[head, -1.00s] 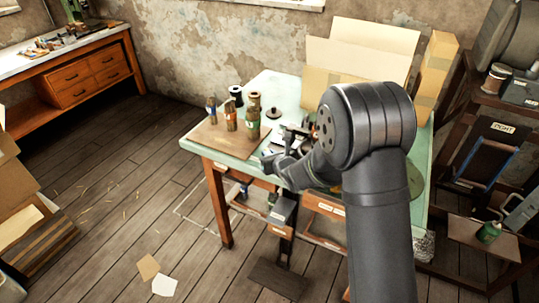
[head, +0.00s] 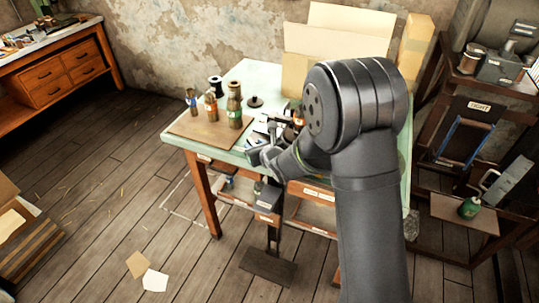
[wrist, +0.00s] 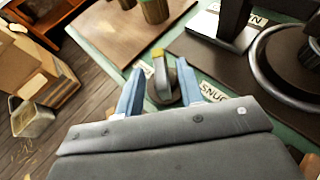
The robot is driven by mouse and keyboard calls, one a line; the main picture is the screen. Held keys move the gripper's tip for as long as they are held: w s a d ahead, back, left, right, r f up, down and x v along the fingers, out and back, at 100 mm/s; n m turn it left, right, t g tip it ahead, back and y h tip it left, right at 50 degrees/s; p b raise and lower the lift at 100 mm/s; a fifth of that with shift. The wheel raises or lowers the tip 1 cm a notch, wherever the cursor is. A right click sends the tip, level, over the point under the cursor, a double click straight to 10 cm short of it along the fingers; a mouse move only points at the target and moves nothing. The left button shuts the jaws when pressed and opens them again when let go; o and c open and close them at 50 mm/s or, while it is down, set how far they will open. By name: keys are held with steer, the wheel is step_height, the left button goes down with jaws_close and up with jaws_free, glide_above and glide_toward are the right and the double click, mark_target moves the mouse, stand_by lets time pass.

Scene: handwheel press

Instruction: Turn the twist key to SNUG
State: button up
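The twist key (wrist: 163,80) shows in the wrist view as a grey upright grip with a yellow mark on its top end. It stands between the two blue fingers of my gripper (wrist: 160,70). The fingers are apart, with a gap visible beside the key. A label reading SNUG (wrist: 213,91) lies just right of the right finger, partly covered by it. Another small label left of the key is too hidden to read. In the head view my gripper (head: 258,155) is over the front edge of the green table (head: 240,77); the key cannot be made out there.
A dark press base (wrist: 215,55) with a round ring (wrist: 285,65) is close on the right in the wrist view. A brown board (head: 188,128) with several bottles (head: 234,112) lies on the table's left. Cardboard (head: 335,45) stands at the back.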

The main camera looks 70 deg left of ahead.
steer(key=v, duration=1.4)
steer(key=shift+d, duration=0.3)
steer(key=shift+w+r, duration=0.1)
steer(key=shift+r, duration=0.05)
steer(key=w+a+r+m+t+h, duration=0.15)
steer(key=a+m, duration=0.25)
steer(key=m, duration=0.6)
steer(key=w+a+r+m+t+h, duration=0.1)
steer(key=w+a+m+t+h, duration=0.2)
steer(key=m, duration=0.6)
steer(key=s+a+r+m+g+h, duration=0.2)
steer(key=s+r+m+g+h, duration=0.4)
steer(key=m, duration=1.1)
steer(key=a+f, duration=0.2)
steer(key=f, duration=0.2)
steer(key=a+f+t+y, duration=0.1)
steer(key=a+f, duration=0.1)
steer(key=f, duration=0.3)
steer(key=a+f+t, duration=0.1)
steer(key=a+f, duration=0.1)
steer(key=f, duration=0.3)
steer(key=shift+a+f+y, duration=0.1)
steer(key=shift+a+y, duration=0.1)
steer(key=shift+y, duration=0.15)
jaws_close()
